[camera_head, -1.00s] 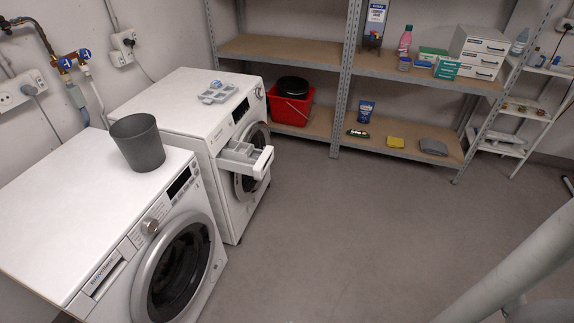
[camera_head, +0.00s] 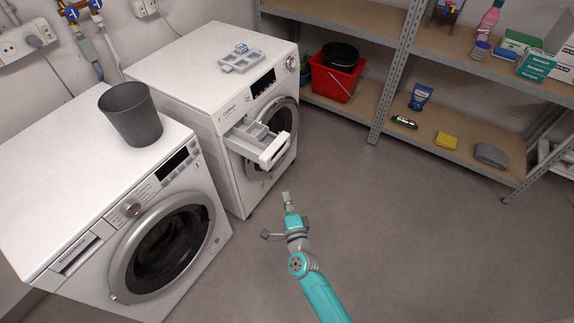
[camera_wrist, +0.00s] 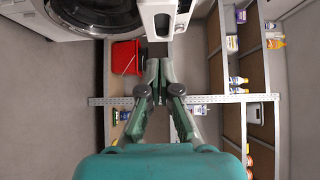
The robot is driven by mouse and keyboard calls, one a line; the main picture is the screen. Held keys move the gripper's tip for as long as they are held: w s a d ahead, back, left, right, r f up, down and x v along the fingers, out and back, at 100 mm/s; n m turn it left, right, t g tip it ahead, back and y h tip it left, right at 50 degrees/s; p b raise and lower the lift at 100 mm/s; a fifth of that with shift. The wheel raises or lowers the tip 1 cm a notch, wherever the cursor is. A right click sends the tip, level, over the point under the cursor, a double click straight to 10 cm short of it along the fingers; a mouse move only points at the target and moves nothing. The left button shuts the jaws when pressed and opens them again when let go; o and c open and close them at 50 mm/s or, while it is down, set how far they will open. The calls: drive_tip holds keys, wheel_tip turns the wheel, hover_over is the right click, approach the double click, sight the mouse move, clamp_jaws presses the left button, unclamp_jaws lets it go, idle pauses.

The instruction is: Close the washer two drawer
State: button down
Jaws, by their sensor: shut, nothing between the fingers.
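Two white front-loading washers stand side by side. The far washer (camera_head: 205,98) has its detergent drawer (camera_head: 268,150) pulled out at the upper left of its front, showing grey compartments. The near washer (camera_head: 95,190) has its drawer (camera_head: 75,254) flush with its front. My gripper (camera_head: 287,197) is shut and empty, below and in front of the open drawer, apart from it. In the wrist view my gripper (camera_wrist: 158,65) points toward the open drawer's front (camera_wrist: 160,18) at the top edge; the drawer is partly cut off there.
A dark grey bin (camera_head: 132,115) stands on the near washer. A grey tray (camera_head: 241,62) lies on the far washer. A red bucket (camera_head: 335,78) and metal shelving (camera_head: 392,85) stand behind. The floor (camera_head: 400,220) to the right is clear.

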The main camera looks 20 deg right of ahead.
drive_tip(key=w, duration=0.1)
approach(269, 162)
drive_tip(key=w+d, duration=0.3)
drive_tip(key=d, duration=0.1)
drive_tip(key=shift+w+a+f, duration=0.1)
drive_tip(key=shift+w+a, duration=0.55)
drive_tip(key=shift+w, duration=0.2)
drive_tip(key=shift+w+a+f, duration=0.1)
drive_tip(key=shift+w+a, duration=0.55)
drive_tip(key=shift+w, duration=0.2)
drive_tip(key=shift+a+r, duration=0.1)
